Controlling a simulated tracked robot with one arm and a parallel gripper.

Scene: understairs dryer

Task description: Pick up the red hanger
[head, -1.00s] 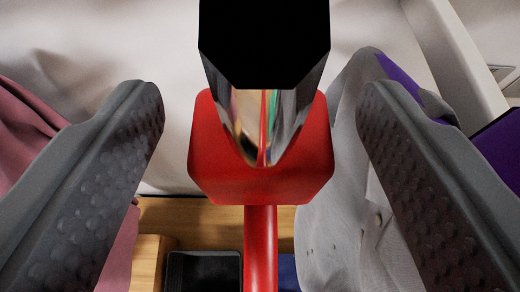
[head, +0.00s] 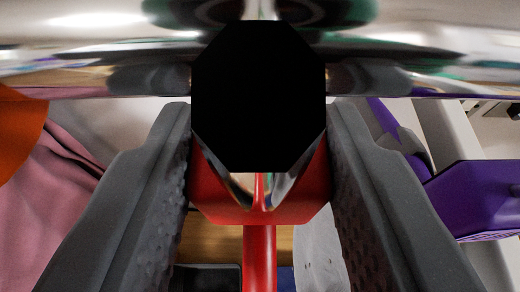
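The red hanger (head: 260,212) is in the middle of the head view. A black octagonal face (head: 259,95) covers part of the block's top. My gripper (head: 261,110) has its two grey fingers on either side of the red block, their inner faces against its left and right edges. It looks shut on the hanger. The hanger's lower part is out of view.
A shiny chrome rail (head: 100,55) crosses the top of the view, close above the fingers. Pink cloth (head: 60,205) and an orange thing (head: 18,130) are at left. A purple hanger (head: 475,195) is close at right.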

